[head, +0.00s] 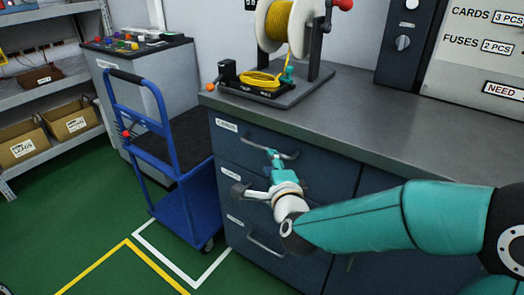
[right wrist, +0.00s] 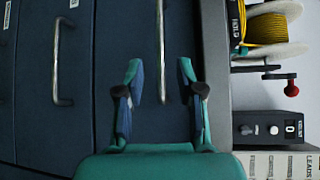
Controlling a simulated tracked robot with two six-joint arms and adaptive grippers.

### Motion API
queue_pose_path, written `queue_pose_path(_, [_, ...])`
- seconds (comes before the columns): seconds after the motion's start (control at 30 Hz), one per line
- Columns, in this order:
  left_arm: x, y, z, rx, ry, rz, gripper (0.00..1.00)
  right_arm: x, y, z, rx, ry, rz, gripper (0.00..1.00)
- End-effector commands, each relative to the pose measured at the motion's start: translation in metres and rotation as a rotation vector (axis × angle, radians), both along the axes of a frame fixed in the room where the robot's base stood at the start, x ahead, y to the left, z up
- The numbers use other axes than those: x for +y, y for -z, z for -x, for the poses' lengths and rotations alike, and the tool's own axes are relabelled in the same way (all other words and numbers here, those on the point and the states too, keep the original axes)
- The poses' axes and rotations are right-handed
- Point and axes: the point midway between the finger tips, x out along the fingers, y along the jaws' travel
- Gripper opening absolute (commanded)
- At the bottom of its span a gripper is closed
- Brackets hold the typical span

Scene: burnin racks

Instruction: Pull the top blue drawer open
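The top blue drawer (head: 233,140) is the upper front of the dark blue cabinet, with a label at its left end. It looks flush with the cabinet. Its silver bar handle (head: 286,155) is partly covered by my right gripper (head: 257,173), which is in front of the drawers. In the right wrist view my right gripper (right wrist: 158,72) is open, with its two teal fingers apart. The handle (right wrist: 162,40) runs between the fingers in that picture; I cannot tell whether they touch it. My left gripper is not in view.
Lower drawers sit below, with a bar handle (head: 264,244) on the bottom one. A blue cart (head: 190,205) stands close left of the cabinet. A yellow cable spool (head: 280,22) stands on the grey worktop (head: 350,115). Green floor (head: 80,220) is free in front.

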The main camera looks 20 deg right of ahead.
Motion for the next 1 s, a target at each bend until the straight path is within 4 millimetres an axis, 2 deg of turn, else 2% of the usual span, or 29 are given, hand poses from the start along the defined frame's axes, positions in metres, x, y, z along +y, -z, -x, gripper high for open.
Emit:
queue_pose_path(0.03, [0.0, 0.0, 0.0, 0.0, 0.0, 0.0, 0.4, -0.002, 0.003, -0.012, 0.002, 0.003, -0.001, 0.37])
queue_pose_path(0.2, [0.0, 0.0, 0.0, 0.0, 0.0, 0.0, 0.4, -0.006, 0.008, -0.046, 0.001, 0.003, -0.001, 0.37])
queue_pose_path(0.4, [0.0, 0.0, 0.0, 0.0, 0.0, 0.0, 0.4, -0.008, 0.011, -0.073, 0.001, 0.0, 0.001, 0.37])
queue_pose_path(0.6, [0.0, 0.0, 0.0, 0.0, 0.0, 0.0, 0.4, -0.009, 0.013, -0.082, 0.001, 0.0, 0.0, 0.37])
queue_pose_path(0.83, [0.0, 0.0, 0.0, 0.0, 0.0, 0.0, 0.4, -0.009, 0.013, -0.082, 0.001, 0.0, 0.001, 0.37])
queue_pose_path(0.87, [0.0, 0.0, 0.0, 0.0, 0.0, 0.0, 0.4, -0.009, 0.013, -0.082, 0.001, 0.0, 0.001, 0.36])
queue_pose_path(1.0, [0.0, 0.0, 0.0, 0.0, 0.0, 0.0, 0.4, -0.009, 0.013, -0.082, 0.001, 0.0, 0.001, 0.12])
